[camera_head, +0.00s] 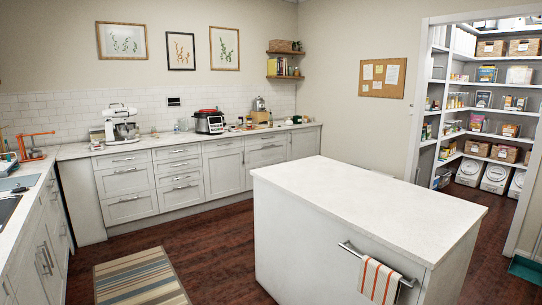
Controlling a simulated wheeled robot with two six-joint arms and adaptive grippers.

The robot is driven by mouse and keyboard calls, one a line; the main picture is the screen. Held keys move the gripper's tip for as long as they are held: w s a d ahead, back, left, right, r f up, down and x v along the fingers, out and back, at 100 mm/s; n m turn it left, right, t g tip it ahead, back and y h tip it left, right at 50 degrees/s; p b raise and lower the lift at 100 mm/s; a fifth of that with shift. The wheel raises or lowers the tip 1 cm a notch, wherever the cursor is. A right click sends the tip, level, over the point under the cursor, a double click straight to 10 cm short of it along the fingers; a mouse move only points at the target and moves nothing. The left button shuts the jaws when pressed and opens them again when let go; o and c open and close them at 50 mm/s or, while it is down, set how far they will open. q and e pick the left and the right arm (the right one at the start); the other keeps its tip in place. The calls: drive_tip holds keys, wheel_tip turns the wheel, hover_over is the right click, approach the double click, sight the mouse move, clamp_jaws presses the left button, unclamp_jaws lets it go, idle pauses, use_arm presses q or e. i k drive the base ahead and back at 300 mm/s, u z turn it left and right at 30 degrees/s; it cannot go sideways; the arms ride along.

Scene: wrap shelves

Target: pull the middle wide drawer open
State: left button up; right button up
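A run of white base cabinets stands along the back wall. At its left is a stack of wide drawers with bar handles, and the middle wide drawer (126,181) sits between a shallower top drawer (122,159) and a bottom drawer (130,207). All of them look shut and flush with the cabinet face. A second stack of drawers (180,178) stands directly to the right, also shut. Neither of my grippers shows in the head view.
A white island (350,215) with a striped towel (380,280) on its handle stands at the front right. A counter (28,205) runs along the left. A striped rug (140,277) lies on the wooden floor (205,250), which is clear before the drawers.

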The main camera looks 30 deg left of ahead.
sight(261, 155)
drive_tip(key=u, duration=1.5)
drive_tip(key=i, duration=6.95)
drive_tip(key=z, duration=2.35)
drive_tip(key=i, duration=3.25)
